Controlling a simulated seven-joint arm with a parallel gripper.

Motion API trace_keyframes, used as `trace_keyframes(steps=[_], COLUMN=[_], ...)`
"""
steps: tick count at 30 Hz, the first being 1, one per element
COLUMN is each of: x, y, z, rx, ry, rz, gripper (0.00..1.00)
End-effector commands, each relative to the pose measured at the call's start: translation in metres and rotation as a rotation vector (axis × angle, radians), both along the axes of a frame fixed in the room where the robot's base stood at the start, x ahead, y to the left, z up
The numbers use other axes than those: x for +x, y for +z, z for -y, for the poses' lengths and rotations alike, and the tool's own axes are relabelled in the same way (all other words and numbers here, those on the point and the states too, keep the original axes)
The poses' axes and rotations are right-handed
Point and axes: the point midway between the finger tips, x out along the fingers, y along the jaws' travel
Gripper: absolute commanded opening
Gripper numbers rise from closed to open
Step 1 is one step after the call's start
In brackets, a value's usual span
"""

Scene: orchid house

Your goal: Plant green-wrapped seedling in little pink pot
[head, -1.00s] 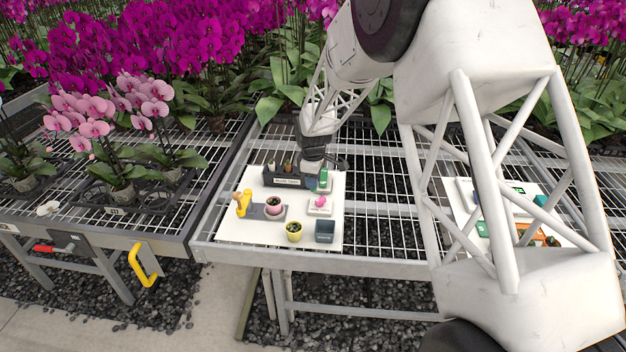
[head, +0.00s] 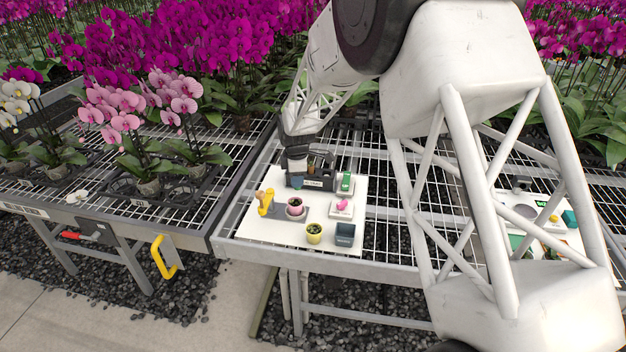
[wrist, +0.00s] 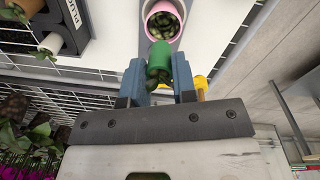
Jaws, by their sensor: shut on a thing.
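The green-wrapped seedling (wrist: 158,62) is held between the blue fingers of my gripper (wrist: 158,78) in the wrist view. The little pink pot (wrist: 149,9) shows just beyond it, with dark contents inside. In the head view the pink pot (head: 295,208) stands on a grey base on the white board (head: 270,237). My gripper (head: 297,182) is behind the pot there, above the left end of the black plug holder (head: 325,185). The held seedling cannot be made out clearly in the head view.
A yellow object (head: 265,203) stands left of the pink pot. A yellow pot (head: 314,234) and a dark grey bin (head: 345,235) are in front. A pink item (head: 343,206) and a green item (head: 346,184) lie to the right. The plug holder (wrist: 73,35) holds other plugs.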

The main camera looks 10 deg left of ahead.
Motion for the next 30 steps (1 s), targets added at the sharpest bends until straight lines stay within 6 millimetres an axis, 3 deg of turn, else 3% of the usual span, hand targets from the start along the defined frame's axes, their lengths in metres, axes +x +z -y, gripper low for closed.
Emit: trace_keyframes(steps=[4, 18, 30], x=[-0.002, -0.002, -0.002], y=[0.001, 0.000, -0.018], z=[-0.009, -0.009, -0.009], rx=[0.001, 0.001, 0.001], ry=[0.035, 0.037, 0.036], rz=[0.002, 0.002, 0.001], gripper=[0.04, 0.04, 0.04])
